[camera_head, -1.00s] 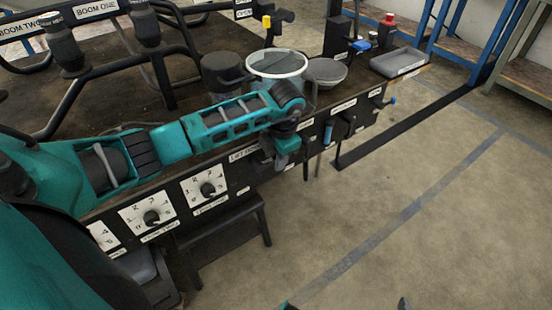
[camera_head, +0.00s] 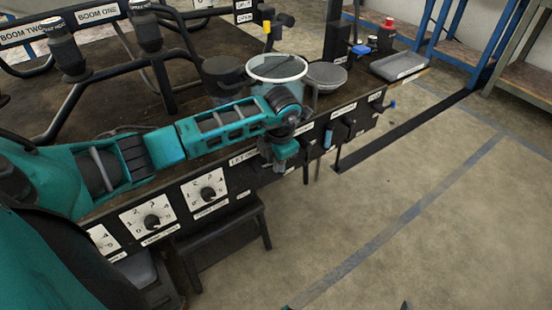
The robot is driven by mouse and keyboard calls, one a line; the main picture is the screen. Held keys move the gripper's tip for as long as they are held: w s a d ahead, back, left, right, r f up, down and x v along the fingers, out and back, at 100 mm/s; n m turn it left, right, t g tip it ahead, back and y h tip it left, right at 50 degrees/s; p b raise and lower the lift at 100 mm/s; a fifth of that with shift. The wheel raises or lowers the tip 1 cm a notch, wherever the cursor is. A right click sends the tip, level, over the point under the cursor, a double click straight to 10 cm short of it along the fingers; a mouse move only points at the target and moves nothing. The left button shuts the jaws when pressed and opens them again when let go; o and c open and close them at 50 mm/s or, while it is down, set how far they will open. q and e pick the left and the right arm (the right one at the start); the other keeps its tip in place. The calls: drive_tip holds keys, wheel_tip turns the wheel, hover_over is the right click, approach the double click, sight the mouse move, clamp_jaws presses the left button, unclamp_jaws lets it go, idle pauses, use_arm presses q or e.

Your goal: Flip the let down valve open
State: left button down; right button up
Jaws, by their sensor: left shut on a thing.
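My left gripper (camera_head: 279,167), on the teal arm from the left, is at the front panel of the bench, just right of the partly covered "LET D..." label (camera_head: 243,157). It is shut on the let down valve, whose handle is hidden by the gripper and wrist. How far the valve is turned cannot be seen. My right gripper is not recognisable; only small teal and dark bits show at the bottom edge.
Dials (camera_head: 208,192) sit on the panel to the left, above a black step stool (camera_head: 225,230). A blue-handled valve (camera_head: 328,138) is to the right. A clear-rimmed container (camera_head: 277,68) and a grey tray (camera_head: 398,65) stand on the bench.

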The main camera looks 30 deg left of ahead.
use_arm(q)
drive_tip(key=shift+s+r+t, duration=0.2)
drive_tip(key=shift+r+t, duration=0.05)
drive_tip(key=shift+t, duration=0.25)
drive_tip(key=shift+t+h, duration=0.3)
drive_tip(key=c, duration=1.2)
unclamp_jaws()
drive_tip(key=shift+r, duration=0.1)
